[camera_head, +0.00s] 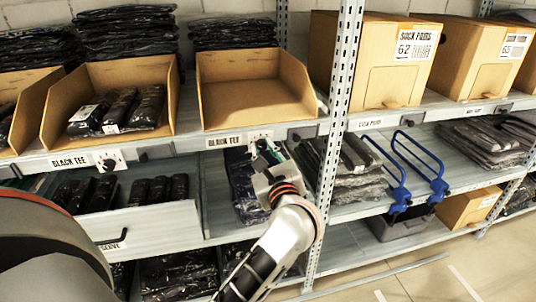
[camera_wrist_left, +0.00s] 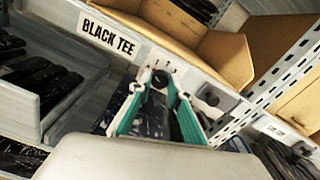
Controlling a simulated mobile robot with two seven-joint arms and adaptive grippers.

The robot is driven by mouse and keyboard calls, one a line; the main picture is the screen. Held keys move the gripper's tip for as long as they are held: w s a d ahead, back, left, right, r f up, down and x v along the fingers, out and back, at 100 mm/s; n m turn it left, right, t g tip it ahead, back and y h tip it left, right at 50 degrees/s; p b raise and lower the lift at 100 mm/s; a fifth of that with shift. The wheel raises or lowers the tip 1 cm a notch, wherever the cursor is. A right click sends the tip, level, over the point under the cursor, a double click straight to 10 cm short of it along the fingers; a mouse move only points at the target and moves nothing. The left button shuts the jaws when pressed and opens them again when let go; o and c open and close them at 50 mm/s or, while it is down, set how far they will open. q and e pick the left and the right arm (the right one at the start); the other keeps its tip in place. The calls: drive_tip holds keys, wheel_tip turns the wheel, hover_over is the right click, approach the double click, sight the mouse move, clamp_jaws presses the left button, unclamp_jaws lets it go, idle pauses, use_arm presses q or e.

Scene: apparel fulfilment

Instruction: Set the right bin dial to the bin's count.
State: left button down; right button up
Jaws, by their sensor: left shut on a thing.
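The right bin (camera_head: 250,85) is an open cardboard bin on the upper shelf, and it looks empty. Its dial (camera_wrist_left: 165,66) is a white plate with small marks and a dark knob (camera_wrist_left: 159,79), beside the BLACK TEE label (camera_head: 226,141) on the shelf edge. My left gripper (camera_head: 263,150) reaches up to the dial from below. In the left wrist view its green-edged fingers are shut on the knob, one on each side. The gripper covers part of the dial, and I cannot read its setting. My right gripper is not in view.
The left bin (camera_head: 150,68) holds 3 dark bagged packs, with its own dial (camera_head: 110,160) below. A metal shelf post (camera_head: 340,100) stands right of the right bin. An open drawer (camera_head: 155,230) juts out below left. Blue handles (camera_head: 398,195) stick out at right.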

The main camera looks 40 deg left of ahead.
use_arm(q)
drive_tip(key=shift+f+n+b, duration=0.35)
drive_tip(key=shift+n+b, duration=0.2)
drive_tip(key=shift+n, duration=0.15)
drive_tip(key=shift+r+n+b, duration=0.25)
drive_tip(key=shift+n+b, duration=0.5)
drive_tip(key=shift+n, duration=0.25)
drive_tip(key=shift+r, duration=0.1)
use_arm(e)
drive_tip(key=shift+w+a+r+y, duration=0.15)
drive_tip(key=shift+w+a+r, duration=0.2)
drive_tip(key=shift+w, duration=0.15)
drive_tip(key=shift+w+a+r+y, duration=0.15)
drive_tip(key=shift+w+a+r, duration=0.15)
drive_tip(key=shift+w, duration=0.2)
